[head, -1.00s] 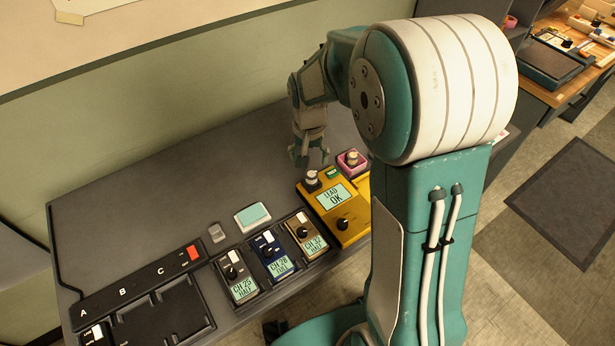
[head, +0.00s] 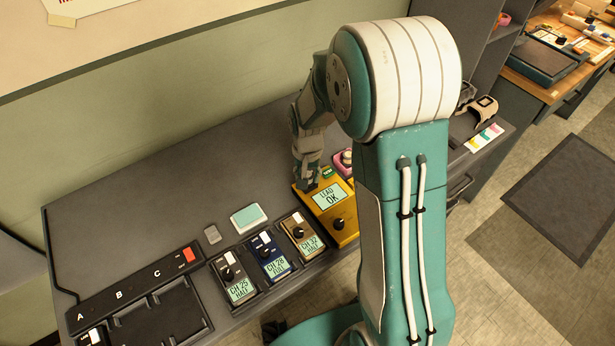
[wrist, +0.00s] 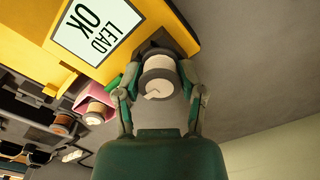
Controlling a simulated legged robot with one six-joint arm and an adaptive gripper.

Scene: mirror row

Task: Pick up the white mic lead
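A small round coil with a pale top, which looks like the white mic lead (wrist: 158,80), sits at the dark socket on the edge of the yellow tester (head: 341,218). The tester's screen reads "LEAD OK". My gripper (wrist: 160,76) is open, with one finger on each side of the coil in the wrist view. Small gaps seem to show between fingers and coil. In the head view my gripper (head: 306,178) is down at the tester's back left corner and hides the coil.
A pink holder (wrist: 84,97) with another coil (wrist: 97,112) stands beside the tester. Several channel boxes, such as the blue one (head: 268,255), line the desk front. A pale teal pad (head: 251,217) lies behind them. The desk's back left (head: 130,210) is clear.

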